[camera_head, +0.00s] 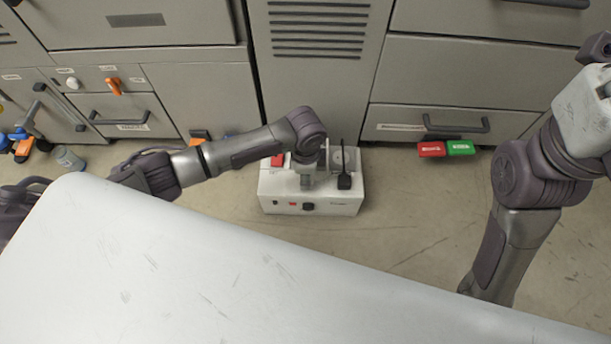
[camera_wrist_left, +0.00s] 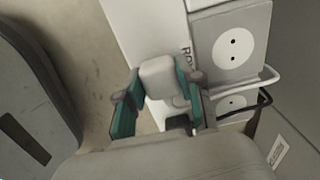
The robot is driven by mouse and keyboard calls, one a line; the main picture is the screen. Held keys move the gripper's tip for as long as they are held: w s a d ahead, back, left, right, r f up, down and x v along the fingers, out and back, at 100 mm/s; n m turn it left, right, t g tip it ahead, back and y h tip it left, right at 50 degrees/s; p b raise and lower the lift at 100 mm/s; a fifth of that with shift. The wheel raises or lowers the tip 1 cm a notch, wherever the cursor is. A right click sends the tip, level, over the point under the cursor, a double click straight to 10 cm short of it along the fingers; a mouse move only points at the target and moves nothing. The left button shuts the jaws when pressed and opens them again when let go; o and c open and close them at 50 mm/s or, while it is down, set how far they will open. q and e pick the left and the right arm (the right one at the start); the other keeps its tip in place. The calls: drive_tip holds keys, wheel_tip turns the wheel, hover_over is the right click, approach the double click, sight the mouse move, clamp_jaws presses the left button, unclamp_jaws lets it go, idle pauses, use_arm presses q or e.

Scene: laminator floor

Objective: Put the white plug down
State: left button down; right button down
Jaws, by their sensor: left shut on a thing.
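My left gripper (camera_wrist_left: 155,95) is shut on the white plug (camera_wrist_left: 160,75), which sits between its teal finger pads in the left wrist view. In the head view the left gripper (camera_head: 307,180) reaches down over the white power box (camera_head: 335,205) on the floor, and I cannot make out the plug there. Two grey sockets (camera_wrist_left: 233,45) on the box show to the right of the held plug. Whether the plug touches the box is unclear. My right arm shows at the right of the head view, but its gripper is not in view.
A black plug (camera_head: 344,182) with its cord stands on the box, right of my left gripper. A red block (camera_head: 431,149) and a green block (camera_head: 461,147) lie by the grey cabinets. A cup (camera_head: 68,158) stands at the left. Floor right of the box is clear.

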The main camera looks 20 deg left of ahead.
use_arm(q)
drive_tip(key=shift+f, duration=0.45)
drive_tip(key=shift+f, duration=0.1)
drive_tip(key=c, duration=0.7)
unclamp_jaws()
drive_tip(key=shift+c, duration=0.2)
